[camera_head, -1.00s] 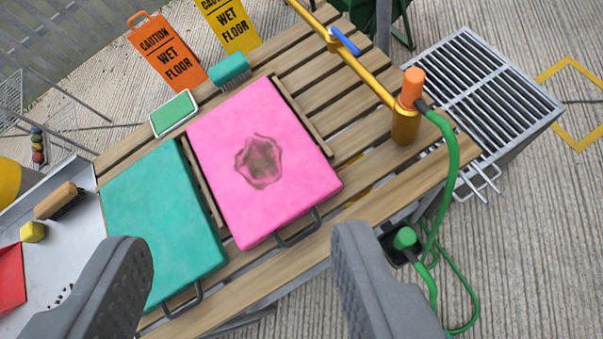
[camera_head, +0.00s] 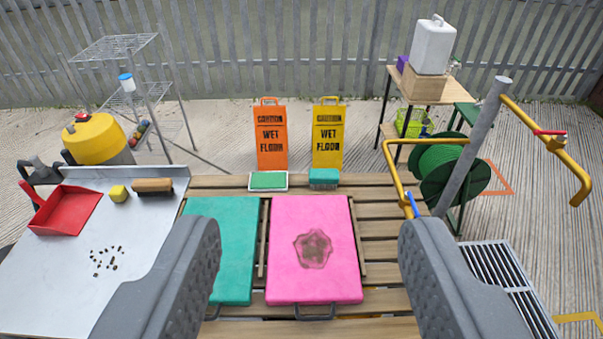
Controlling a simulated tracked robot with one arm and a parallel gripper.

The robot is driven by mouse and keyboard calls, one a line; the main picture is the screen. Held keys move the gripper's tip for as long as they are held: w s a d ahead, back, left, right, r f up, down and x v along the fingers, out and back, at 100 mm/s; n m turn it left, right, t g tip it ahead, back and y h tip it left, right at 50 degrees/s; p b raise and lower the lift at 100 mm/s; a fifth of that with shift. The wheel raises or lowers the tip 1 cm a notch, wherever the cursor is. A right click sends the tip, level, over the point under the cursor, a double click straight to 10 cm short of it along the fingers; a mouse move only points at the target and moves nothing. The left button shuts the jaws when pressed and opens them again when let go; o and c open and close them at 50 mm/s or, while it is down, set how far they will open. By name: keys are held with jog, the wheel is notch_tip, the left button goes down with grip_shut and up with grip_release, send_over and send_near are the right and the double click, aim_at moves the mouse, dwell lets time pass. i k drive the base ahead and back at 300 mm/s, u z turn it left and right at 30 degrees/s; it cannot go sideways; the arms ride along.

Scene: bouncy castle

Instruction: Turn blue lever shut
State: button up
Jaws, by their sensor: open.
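The blue lever (camera_head: 412,205) sits on a yellow pipe (camera_head: 393,168) at the right side of the slatted wooden table. It is small here and partly beside my right finger, so its exact angle is hard to tell. My gripper (camera_head: 310,245) is open and empty, its two grey fingers wide apart in the foreground. The fingers are over the near part of the table, left of and nearer than the lever. The lower part of the yellow pipe is hidden behind my right finger.
A pink pad (camera_head: 315,225) with a dark stain and a teal pad (camera_head: 232,270) lie on the table. A grey post (camera_head: 472,150) carries another yellow pipe with a red lever (camera_head: 550,132). A green hose reel (camera_head: 450,170) stands behind. A metal tray (camera_head: 60,290) is at left.

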aim_at(413, 204)
jog(key=z, duration=0.35)
jog(key=i, duration=1.1)
jog(key=u, duration=0.05)
